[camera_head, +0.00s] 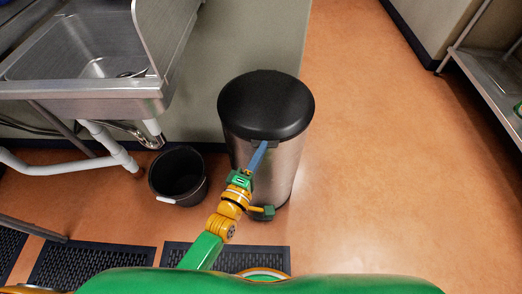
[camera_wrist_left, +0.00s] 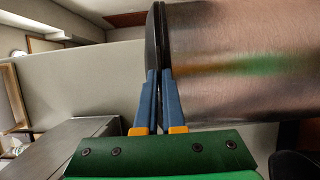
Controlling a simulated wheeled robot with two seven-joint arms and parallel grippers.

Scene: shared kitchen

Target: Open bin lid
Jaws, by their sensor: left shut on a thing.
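The bin (camera_head: 272,180) is a tall brushed-metal can with a round black lid (camera_head: 266,100), standing on the floor in the middle of the head view. The lid lies flat across the top and looks closed. My left gripper (camera_head: 263,147) reaches the near edge of the lid from below. In the left wrist view, the blue fingers (camera_wrist_left: 158,78) are shut on the black lid edge (camera_wrist_left: 154,45), with the metal bin body (camera_wrist_left: 240,65) to their right. The exact contact at the fingertips is partly hidden. My right gripper is not in view.
A small black bucket (camera_head: 178,175) stands left of the bin, beneath a metal sink (camera_head: 90,60) with white drain pipes (camera_head: 112,150). Black floor mats (camera_head: 95,266) lie in front. Orange floor (camera_head: 400,170) is clear to the right, up to a metal shelf (camera_head: 488,75).

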